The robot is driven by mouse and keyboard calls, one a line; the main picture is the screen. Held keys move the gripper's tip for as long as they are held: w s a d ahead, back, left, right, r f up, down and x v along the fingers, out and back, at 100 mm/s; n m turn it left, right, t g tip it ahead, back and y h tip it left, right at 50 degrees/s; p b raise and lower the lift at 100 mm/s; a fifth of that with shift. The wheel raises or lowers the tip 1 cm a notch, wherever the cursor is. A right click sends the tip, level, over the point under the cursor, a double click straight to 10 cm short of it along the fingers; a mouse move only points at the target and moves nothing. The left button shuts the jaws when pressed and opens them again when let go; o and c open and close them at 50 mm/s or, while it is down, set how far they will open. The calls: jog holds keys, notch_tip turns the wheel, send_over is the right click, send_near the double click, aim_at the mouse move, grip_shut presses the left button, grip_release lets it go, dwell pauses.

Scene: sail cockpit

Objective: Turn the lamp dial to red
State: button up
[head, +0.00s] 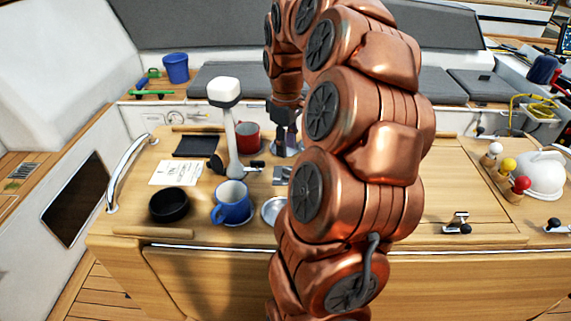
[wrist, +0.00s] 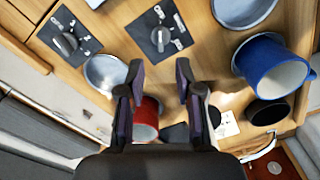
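Two dark square plates with grey knobs show in the wrist view: one knob (wrist: 160,38) at top centre, just beyond my fingertips, and another knob (wrist: 68,42) at upper left. Small pale marks surround each knob. In the head view my arm hides much of this area. My gripper (wrist: 157,75) is open and empty above the table, with its two fingers apart and touching neither knob. It also shows in the head view (head: 284,126), beside the red mug (head: 247,136).
The blue mug (head: 232,203), black bowl (head: 169,205) and a metal dish (head: 272,211) stand at the front left. A white-headed grey post (head: 225,92) rises behind them. A metal bowl (wrist: 104,74) lies left of my fingers. White, yellow and red balls (head: 521,184) stand at right.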

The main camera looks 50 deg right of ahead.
aim_at(286, 168)
jog(key=shift+f+p, duration=0.95)
jog(key=shift+f, duration=2.55)
jog(key=shift+c, duration=0.2)
grip_shut()
